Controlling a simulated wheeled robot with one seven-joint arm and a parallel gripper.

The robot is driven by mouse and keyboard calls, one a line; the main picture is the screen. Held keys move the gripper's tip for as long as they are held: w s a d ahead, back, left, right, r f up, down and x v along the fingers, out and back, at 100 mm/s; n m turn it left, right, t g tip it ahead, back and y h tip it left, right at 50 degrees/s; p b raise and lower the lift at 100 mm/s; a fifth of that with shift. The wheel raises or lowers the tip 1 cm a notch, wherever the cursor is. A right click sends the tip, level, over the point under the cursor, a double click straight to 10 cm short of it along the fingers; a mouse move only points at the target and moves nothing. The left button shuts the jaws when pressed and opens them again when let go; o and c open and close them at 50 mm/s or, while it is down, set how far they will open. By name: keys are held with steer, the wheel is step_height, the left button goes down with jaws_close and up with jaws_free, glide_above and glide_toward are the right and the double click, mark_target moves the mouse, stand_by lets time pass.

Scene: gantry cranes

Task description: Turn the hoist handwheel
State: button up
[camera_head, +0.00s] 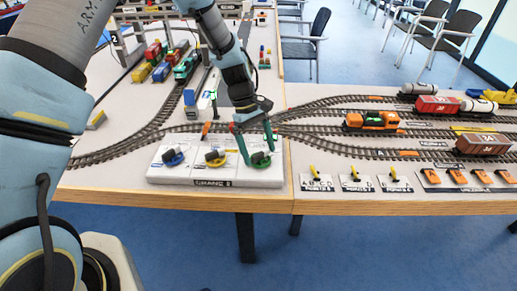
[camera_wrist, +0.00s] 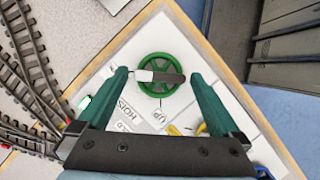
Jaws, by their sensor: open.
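The hoist handwheel is a green spoked wheel (camera_wrist: 160,96) with a grey and black bar across its middle. It lies on the white panel, and the word HOIST is printed beside it in the wrist view. In the head view the green wheel (camera_head: 261,163) is the rightmost of three. My gripper (camera_wrist: 158,78) is open above the wheel, with one green finger on each side of the wheel in the picture. In the head view my gripper (camera_head: 256,150) points down over it and partly covers it. I cannot tell whether the fingers touch the wheel.
The white panel (camera_head: 214,179) also bears a blue wheel (camera_head: 173,159) and a yellow wheel (camera_head: 214,158). Train tracks (camera_head: 320,140) run behind and to the right. An orange and green locomotive (camera_head: 372,120) stands on them. Several yellow levers (camera_head: 355,172) line the front right edge.

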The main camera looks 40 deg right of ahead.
steer(key=b+v, duration=0.2)
steer(key=v, duration=0.8)
steer(key=shift+r+b, duration=0.35)
steer(key=shift+w, duration=0.1)
